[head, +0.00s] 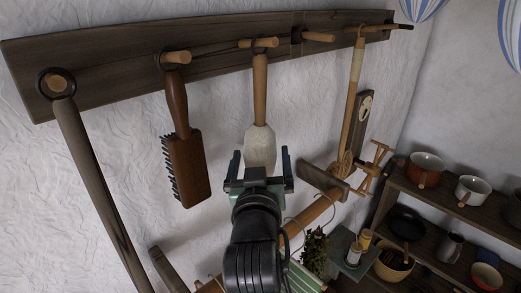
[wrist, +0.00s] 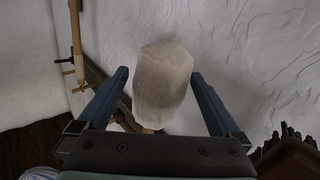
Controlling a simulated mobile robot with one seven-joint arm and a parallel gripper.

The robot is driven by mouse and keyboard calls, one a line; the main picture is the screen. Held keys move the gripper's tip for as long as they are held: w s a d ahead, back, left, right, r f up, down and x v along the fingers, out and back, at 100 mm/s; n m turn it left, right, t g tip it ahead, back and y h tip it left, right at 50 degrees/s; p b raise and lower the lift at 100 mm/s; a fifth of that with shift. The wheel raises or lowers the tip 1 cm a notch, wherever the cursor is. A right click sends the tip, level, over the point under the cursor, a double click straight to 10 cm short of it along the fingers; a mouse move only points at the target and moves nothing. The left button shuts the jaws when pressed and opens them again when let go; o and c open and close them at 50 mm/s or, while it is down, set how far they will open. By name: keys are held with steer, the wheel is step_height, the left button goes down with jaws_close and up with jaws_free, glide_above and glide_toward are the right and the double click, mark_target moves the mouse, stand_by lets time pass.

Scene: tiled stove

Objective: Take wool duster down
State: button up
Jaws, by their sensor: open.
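The wool duster (head: 260,135) hangs head down from a peg on the wooden rail, at the middle of the head view. It has a light wooden handle and a pale, woolly head. My gripper (head: 260,161) is open at the lower part of that head, with one blue finger to each side in the picture. In the wrist view the pale duster head (wrist: 163,88) shows between the two spread fingers, with visible gaps on both sides. The fingers do not appear closed on it.
A dark brush (head: 187,165) hangs left of the duster, and a long stick (head: 95,180) further left. A wooden-handled tool (head: 353,100) hangs to the right. A wooden pole (head: 312,212) lies low beside my gripper. Shelves with pots (head: 427,168) stand at right.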

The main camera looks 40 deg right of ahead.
mark_target(273, 156)
steer(key=shift+w+d, duration=0.2)
steer(key=c, duration=1.2)
steer(key=shift+r+p, duration=0.4)
steer(key=shift+r, duration=0.2)
steer(key=shift+c, duration=0.2)
steer(key=shift+s+r, duration=0.1)
steer(key=shift+s+d+p, duration=0.15)
steer(key=shift+s+p, duration=0.1)
steer(key=shift+s, duration=0.5)
steer(key=shift+s+d+p, duration=0.1)
steer(key=shift+s+p, duration=0.15)
steer(key=shift+s, duration=0.5)
steer(key=s, duration=0.2)
steer(key=s+p, duration=0.1)
steer(key=shift+s+d, duration=0.2)
steer(key=shift+s, duration=0.2)
